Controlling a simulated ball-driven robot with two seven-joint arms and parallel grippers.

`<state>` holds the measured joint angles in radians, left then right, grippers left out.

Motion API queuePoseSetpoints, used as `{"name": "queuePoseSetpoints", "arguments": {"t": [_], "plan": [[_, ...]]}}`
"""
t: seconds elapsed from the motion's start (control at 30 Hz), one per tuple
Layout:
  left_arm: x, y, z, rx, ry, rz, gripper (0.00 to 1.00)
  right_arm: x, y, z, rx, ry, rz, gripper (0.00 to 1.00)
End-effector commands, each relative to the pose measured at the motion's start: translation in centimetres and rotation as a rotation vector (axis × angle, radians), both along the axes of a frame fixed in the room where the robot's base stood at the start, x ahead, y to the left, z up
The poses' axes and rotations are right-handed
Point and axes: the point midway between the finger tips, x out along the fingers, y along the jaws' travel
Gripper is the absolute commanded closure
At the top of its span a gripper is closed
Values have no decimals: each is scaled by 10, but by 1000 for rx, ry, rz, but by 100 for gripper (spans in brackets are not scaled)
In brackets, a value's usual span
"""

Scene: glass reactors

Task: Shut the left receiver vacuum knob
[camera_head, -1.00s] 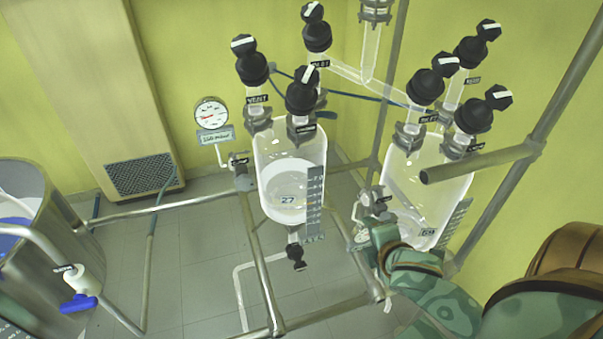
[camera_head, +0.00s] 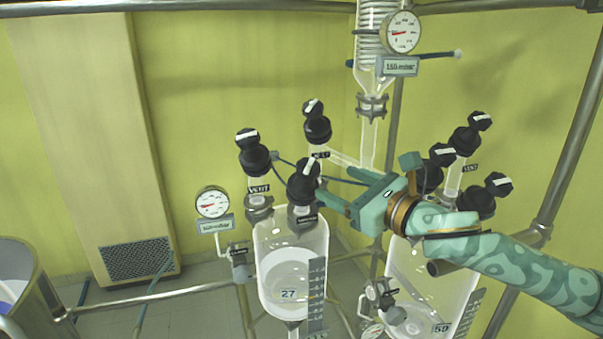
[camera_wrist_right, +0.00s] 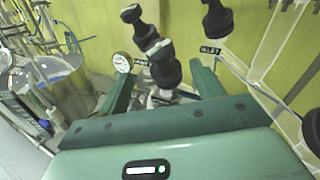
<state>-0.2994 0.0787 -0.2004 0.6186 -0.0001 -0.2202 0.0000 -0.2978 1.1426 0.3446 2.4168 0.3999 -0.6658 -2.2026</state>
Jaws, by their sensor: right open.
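The left receiver (camera_head: 290,262) is a clear glass vessel marked 27 with black knobs on its top. Its front knob, the vacuum knob (camera_head: 304,182), is black with a white bar on its cap; its small label below is hard to read. My right gripper (camera_head: 330,194) reaches in from the right, just beside this knob. In the right wrist view the open green fingers (camera_wrist_right: 160,76) stand on either side of the black vacuum knob (camera_wrist_right: 161,62), with no clear contact. My left gripper is out of view.
The vent knob (camera_head: 252,152) stands close behind left, and another knob (camera_head: 317,124) behind right. The right receiver (camera_head: 432,285) with its own knobs lies beneath my right arm. A gauge (camera_head: 212,203) hangs at left. Steel rails cross in front.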

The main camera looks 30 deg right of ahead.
Motion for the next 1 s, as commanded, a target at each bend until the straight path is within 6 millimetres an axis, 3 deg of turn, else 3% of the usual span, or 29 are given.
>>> {"name": "queuePoseSetpoints", "arguments": {"t": [0.63,0.8,1.0], "plan": [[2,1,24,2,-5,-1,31,99,17,3,3,-1,-1,33],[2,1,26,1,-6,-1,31,113,19,1,0,1,1,33],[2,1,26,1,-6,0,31,115,20,0,-1,2,1,33]]}}
